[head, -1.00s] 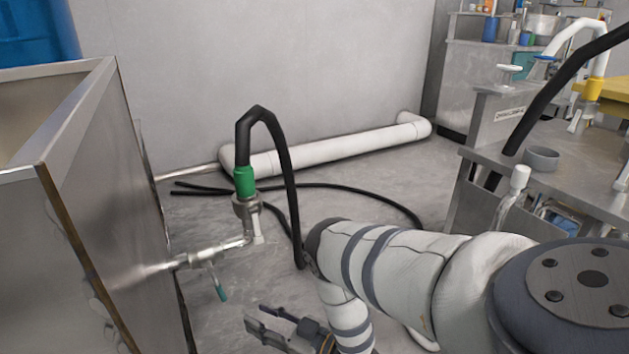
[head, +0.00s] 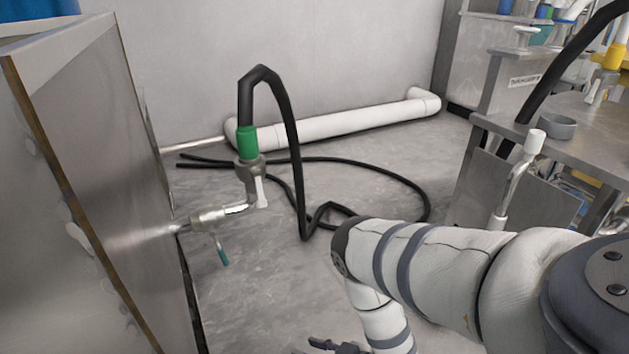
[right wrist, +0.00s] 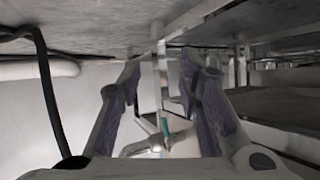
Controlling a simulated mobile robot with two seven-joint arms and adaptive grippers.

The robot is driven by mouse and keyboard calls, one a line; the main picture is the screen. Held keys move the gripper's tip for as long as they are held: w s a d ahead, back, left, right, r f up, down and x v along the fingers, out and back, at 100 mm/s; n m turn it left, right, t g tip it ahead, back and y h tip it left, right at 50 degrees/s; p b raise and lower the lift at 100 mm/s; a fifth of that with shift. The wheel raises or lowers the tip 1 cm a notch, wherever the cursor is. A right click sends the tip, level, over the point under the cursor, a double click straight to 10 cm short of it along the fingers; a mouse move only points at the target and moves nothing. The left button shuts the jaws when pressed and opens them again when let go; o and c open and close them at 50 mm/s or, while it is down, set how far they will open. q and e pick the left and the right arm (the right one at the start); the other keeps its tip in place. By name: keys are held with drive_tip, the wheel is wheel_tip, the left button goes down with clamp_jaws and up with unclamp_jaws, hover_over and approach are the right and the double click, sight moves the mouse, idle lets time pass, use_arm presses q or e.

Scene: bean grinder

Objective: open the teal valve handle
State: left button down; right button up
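The teal valve handle (head: 222,256) hangs down, slightly tilted, from a metal valve (head: 211,218) on the pipe leaving the steel tank's side. In the right wrist view, a small teal piece (right wrist: 165,127) shows between my fingers, beyond their tips, by a shiny pipe (right wrist: 155,146). My right gripper (right wrist: 158,80) is open and empty, its fingers wide apart. In the head view it is mostly cut off at the bottom edge (head: 330,346), below and right of the handle and apart from it. My left gripper is not in view.
The steel tank (head: 70,150) stands close on the left. A black hose (head: 291,150) rises from a green connector (head: 247,142) and loops over the floor. A workbench (head: 560,125) stands at the right. Grey floor is open below the handle.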

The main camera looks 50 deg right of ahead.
sight(223, 257)
drive_tip(key=shift+c, duration=0.2)
